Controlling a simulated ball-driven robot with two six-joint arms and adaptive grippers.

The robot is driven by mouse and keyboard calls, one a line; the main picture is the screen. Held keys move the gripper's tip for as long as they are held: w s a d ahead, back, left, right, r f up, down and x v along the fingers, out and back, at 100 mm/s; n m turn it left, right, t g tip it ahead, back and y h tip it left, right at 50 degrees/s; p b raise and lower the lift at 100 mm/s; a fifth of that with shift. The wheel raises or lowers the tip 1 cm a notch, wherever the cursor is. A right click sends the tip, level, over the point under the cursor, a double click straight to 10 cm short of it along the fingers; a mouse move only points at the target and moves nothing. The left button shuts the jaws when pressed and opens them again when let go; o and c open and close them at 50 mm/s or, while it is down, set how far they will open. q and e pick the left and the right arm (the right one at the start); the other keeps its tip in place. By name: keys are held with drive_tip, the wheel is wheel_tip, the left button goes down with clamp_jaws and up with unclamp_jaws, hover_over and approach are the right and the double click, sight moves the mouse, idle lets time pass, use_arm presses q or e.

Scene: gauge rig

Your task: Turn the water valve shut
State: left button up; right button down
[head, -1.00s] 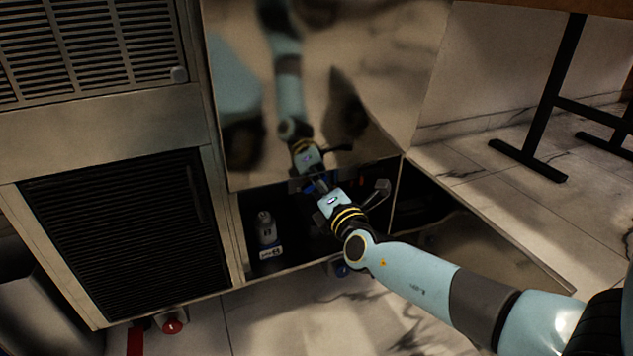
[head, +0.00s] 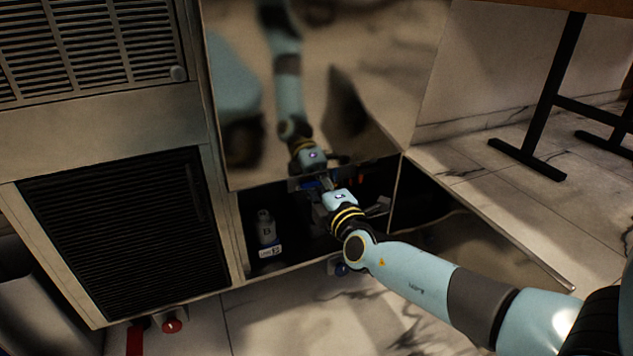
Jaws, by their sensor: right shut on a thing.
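My right gripper (head: 322,186) reaches into the dark opening of the steel cabinet under the glossy panel. It is shut on a small blue part at its tips, which looks like the water valve's handle (head: 312,185). The gripper and the shadow hide most of the valve, so its exact angle cannot be read. My left gripper is not in view.
A small labelled bottle (head: 266,232) stands in the opening, left of my gripper. The glossy steel panel (head: 330,90) hangs just above and mirrors my arm. A blue knob (head: 341,268) and a red knob (head: 172,326) sit low.

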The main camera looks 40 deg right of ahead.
drive_tip(key=c, duration=1.3)
unclamp_jaws()
